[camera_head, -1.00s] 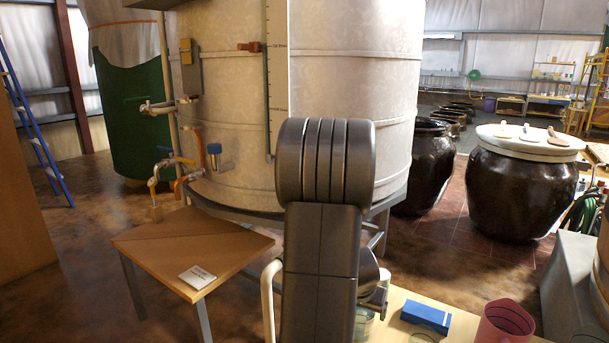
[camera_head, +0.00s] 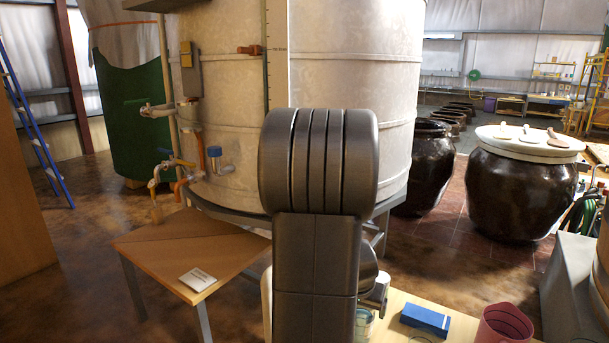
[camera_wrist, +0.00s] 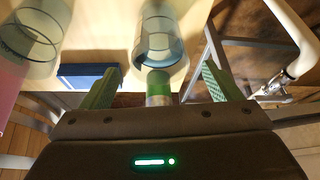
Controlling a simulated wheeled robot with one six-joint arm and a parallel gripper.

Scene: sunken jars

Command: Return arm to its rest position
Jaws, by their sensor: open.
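My gripper (camera_wrist: 162,90) shows in the wrist view with its two green fingers spread wide and nothing held between them. Beyond the fingers is a clear glass jar (camera_wrist: 160,38), apart from them as far as I can tell. A small item with a green band (camera_wrist: 159,88) shows between the fingers, below the jar in the picture. In the head view my dark arm stands upright in the middle and hides the gripper, part of the big tank and part of the pale table.
A pale table (camera_head: 390,333) holds a blue box (camera_head: 425,319) and a pink cup (camera_head: 505,324). A wooden table (camera_head: 190,250) with a white card (camera_head: 198,279) stands left. A large tank (camera_head: 230,90) is behind my arm. Dark jars (camera_head: 520,190) stand right.

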